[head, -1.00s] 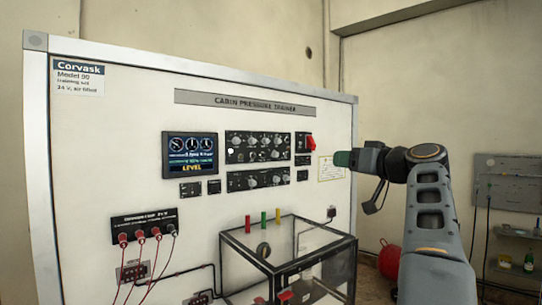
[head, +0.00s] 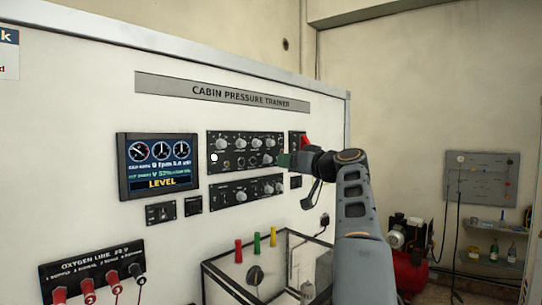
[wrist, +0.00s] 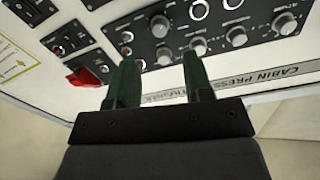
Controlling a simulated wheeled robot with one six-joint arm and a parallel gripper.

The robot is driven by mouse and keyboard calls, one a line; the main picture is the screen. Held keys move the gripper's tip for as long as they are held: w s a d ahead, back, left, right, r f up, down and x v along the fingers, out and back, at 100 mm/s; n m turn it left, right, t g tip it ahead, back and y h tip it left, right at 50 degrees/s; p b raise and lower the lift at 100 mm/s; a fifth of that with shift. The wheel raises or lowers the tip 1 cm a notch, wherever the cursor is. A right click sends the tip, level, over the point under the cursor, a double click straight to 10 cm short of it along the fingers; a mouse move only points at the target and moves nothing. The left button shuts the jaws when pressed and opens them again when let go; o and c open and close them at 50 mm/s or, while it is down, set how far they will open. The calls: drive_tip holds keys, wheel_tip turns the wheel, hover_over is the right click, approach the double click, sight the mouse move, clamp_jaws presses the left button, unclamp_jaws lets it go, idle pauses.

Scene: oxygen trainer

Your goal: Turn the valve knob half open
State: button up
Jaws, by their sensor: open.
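My gripper (head: 284,160) has green fingers and is in front of the right end of the upper knob panel (head: 240,136). In the wrist view my gripper (wrist: 160,78) is open, with nothing between its fingers. Several grey knobs on black panels lie beyond the fingertips, including one grey knob (wrist: 198,46) near the right finger. A dark round knob (head: 254,275) shows at the clear box, low in the head view. No readable label tells me which knob is the valve knob. I cannot tell whether the fingers touch the panel.
A raised red switch cover (head: 305,142) is beside my gripper. A lit display (head: 158,164) reads LEVEL. The clear-walled box (head: 221,265) juts out below, with red, green and yellow posts on top. A red compressor (head: 409,268) stands on the right.

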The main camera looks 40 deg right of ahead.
sight(270, 160)
drive_tip(key=w+p, duration=0.1)
drive_tip(key=w, duration=0.3)
drive_tip(key=w+a+p, duration=0.1)
drive_tip(key=w, duration=0.1)
drive_tip(key=shift+w+r+p, duration=0.1)
drive_tip(key=shift+w+p, duration=0.15)
drive_tip(key=shift+p, duration=0.1)
drive_tip(key=shift+w, duration=0.55)
clamp_jaws()
